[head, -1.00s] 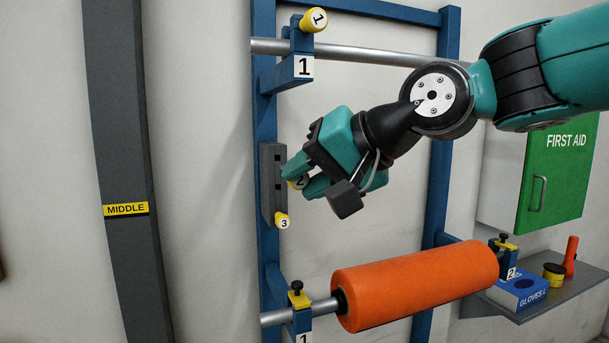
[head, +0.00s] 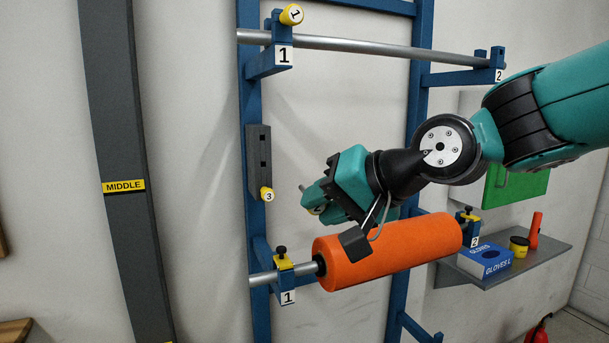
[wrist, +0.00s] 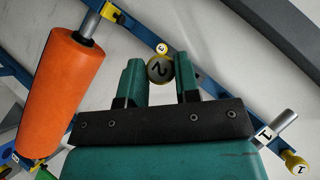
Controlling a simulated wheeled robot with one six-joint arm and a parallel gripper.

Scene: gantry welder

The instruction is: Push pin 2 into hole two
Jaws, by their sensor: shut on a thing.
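My gripper (head: 312,200) is shut on pin 2, clear of the dark pin rack (head: 258,150) and to its right in the head view. Pin 2 (wrist: 160,71) shows its round face marked 2 between the two fingers in the wrist view. In the head view the fingers mostly hide it, with a thin tip sticking out to the left. The upper bracket marked 2 (head: 488,70) is at the right end of the upper bar; its hole cannot be made out. Pin 1 (head: 291,15) sits at the upper bracket marked 1 (head: 270,62). Pin 3 (head: 266,194) is in the rack.
A grey bar (head: 370,46) spans the upper brackets of the blue frame (head: 417,60). An orange roller (head: 390,250) lies below my gripper, on lower brackets with yellow clamps. A shelf (head: 545,250) with a glove box (head: 486,262) and a green cabinet (head: 515,185) are at right.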

